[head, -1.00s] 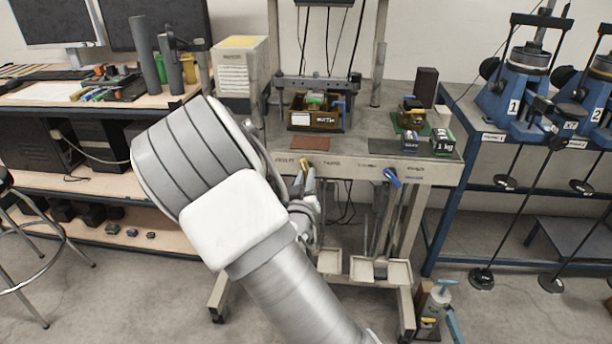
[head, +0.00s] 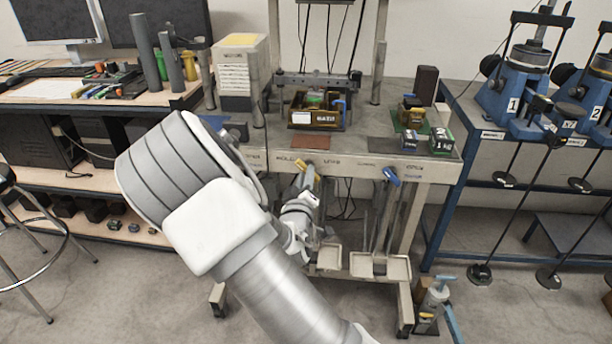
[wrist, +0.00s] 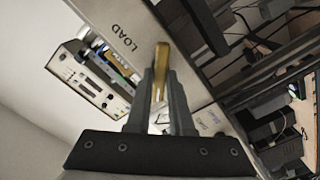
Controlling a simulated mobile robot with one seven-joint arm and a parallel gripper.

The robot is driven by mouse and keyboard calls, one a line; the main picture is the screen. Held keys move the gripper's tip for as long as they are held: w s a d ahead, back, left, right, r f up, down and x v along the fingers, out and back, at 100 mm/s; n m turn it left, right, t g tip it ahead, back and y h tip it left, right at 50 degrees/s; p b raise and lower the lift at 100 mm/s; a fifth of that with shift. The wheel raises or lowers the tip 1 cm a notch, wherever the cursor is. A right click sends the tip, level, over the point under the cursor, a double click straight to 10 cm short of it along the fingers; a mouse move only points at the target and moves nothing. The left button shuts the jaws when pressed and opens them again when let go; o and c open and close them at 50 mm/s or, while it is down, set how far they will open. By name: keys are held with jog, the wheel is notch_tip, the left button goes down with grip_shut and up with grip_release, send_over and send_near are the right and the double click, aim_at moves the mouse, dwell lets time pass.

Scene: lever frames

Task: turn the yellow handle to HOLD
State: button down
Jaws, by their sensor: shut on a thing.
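The yellow handle (head: 303,165) is on the front rail of the grey bench frame, and in the head view it slants down to the right. It also shows in the wrist view (wrist: 162,62), with its free end between my fingers. My gripper (wrist: 161,84) is shut on it. In the head view my gripper (head: 308,182) is partly hidden by my own arm. A LOAD label (wrist: 124,38) is on the rail, left of the handle in the wrist view. The labels beside the handle in the head view are too small to read surely.
A blue handle (head: 391,176) is on the same rail to the right. A bin (head: 315,117) and small boxes stand on the bench top. A blue rig table (head: 480,150) is at the right.

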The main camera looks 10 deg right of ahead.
jog(key=c, duration=0.8)
grip_release()
jog(key=shift+s, duration=0.1)
jog(key=p+v, duration=0.7)
jog(key=v, duration=1)
jog(key=shift+s, duration=0.15)
